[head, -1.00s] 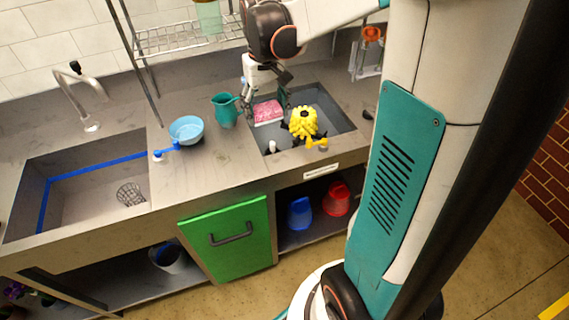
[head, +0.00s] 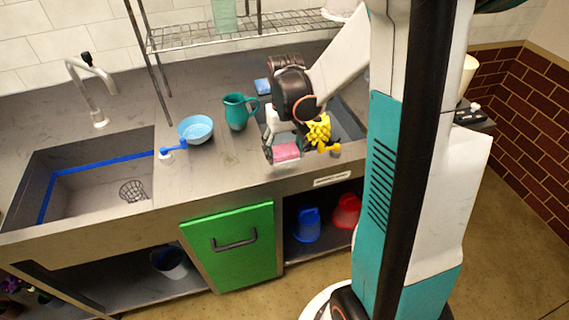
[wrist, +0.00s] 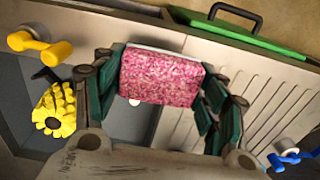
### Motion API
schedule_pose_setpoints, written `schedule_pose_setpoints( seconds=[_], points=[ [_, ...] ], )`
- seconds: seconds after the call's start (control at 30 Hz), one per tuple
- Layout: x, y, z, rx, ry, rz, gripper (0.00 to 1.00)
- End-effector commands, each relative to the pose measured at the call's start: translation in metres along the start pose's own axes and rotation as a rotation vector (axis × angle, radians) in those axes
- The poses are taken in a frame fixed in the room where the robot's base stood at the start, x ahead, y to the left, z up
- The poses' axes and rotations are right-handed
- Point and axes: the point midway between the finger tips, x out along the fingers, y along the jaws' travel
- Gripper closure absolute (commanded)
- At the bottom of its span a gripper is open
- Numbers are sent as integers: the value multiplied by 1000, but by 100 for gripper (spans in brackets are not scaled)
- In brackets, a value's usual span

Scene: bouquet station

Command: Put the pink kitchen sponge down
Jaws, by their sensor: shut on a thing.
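The pink kitchen sponge (wrist: 160,78) is a speckled pink block with a pale edge. It sits between the green-padded fingers of my gripper (wrist: 162,92), which is shut on it. In the head view the sponge (head: 286,152) shows at the front edge of the right-hand sink, below my gripper (head: 284,140). Whether its underside touches anything cannot be seen.
A yellow flower-like thing (head: 318,130) is right of my gripper, by a yellow tap handle (wrist: 57,51). A teal jug (head: 237,111) and a light-blue bowl (head: 195,129) stand to the left. The counter in front of them (head: 215,160) is clear. The left sink (head: 95,185) looks mostly empty.

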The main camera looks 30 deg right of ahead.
Motion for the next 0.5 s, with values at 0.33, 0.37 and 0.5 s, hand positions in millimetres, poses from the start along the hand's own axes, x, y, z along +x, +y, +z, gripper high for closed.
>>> schedule_pose_setpoints(
  seconds=[0.33,0.37,0.5],
  points=[
    [39,0,0,0,0,0,72],
    [42,0,0,0,0,0,72],
    [45,0,0,0,0,0,72]
  ],
)
